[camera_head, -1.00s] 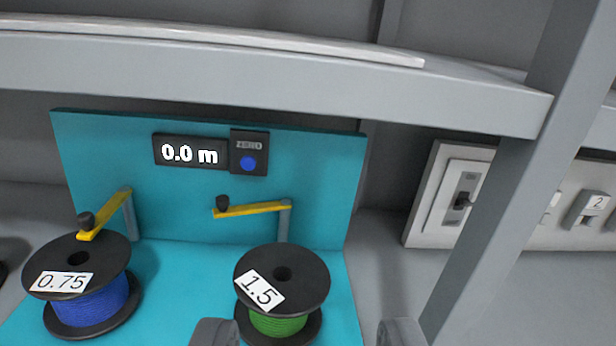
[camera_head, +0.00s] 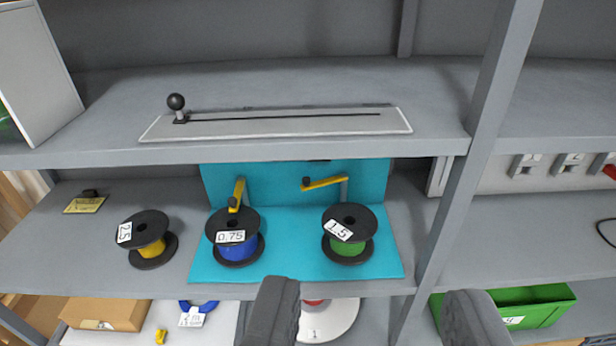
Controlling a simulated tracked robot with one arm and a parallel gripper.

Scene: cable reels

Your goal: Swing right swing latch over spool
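The right swing latch (camera_head: 324,184) is a yellow bar with a black knob on a grey post. It points left, behind the 1.5 spool (camera_head: 348,232), which is green with black flanges. The left swing latch (camera_head: 238,193) is also yellow and points forward, its knob at the back edge of the 0.75 spool (camera_head: 235,240), which is blue. Both spools stand upright on the teal holder (camera_head: 295,262). My gripper (camera_head: 370,312) is open and empty, with its fingers wide apart in front of and below the holder's shelf.
A shelf with a slider rail (camera_head: 285,122) lies above the holder. A grey upright (camera_head: 470,160) stands to the right. A loose 2.5 spool (camera_head: 148,238) stands at left. Below are a cardboard box (camera_head: 108,314), a white reel (camera_head: 328,320) and a green bin (camera_head: 530,308).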

